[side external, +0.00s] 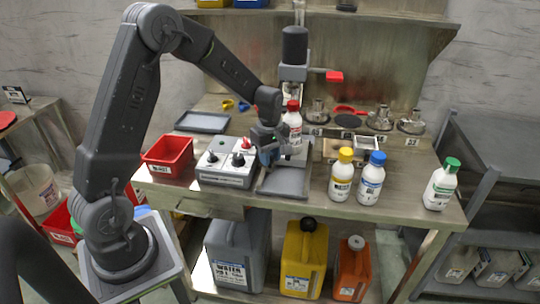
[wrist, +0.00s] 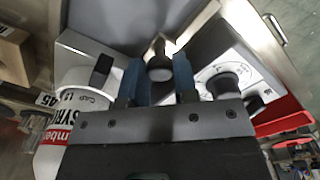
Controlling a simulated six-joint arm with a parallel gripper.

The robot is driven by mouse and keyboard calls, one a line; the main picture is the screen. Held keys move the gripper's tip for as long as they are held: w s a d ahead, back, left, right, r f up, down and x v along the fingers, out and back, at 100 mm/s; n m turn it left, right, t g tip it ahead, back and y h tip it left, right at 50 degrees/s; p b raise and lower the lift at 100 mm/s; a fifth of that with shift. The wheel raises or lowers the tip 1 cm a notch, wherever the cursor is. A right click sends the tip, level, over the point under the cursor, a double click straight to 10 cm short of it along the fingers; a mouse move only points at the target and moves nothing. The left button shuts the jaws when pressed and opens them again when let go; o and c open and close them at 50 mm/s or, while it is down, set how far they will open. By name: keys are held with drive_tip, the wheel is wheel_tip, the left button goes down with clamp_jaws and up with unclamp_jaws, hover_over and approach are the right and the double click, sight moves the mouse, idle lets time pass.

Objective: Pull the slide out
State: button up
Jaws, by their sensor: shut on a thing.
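My gripper (side external: 272,156) is at the front of the filling station on the bench, low over a grey plate (side external: 288,184). In the wrist view its two blue fingers (wrist: 157,68) stand on either side of a dark round knob (wrist: 158,50), which I take to be the slide's handle, and are shut on it. A pale flat surface (wrist: 130,18) shows beyond the knob. The rest of the slide is largely hidden by my gripper in the side view. A white red-capped bottle (side external: 293,125) stands close behind my gripper; its label also shows in the wrist view (wrist: 52,150).
A control box (side external: 226,178) with knobs and a red bin (side external: 167,157) stand to the left. Yellow-capped (side external: 341,178) and blue-capped (side external: 371,180) bottles stand to the right, with a green-capped one (side external: 441,186) farther right. The station's column (side external: 294,60) rises behind.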

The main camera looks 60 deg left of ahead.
clamp_jaws()
drive_tip(key=shift+s, duration=0.1)
drive_tip(key=s+d, duration=0.8)
drive_tip(key=shift+s+d, duration=0.15)
drive_tip(key=shift+d, duration=0.1)
drive_tip(key=o, duration=0.6)
unclamp_jaws()
drive_tip(key=shift+c, duration=0.2)
wheel_tip(320, 180, up, 14)
drive_tip(key=shift+f, duration=0.1)
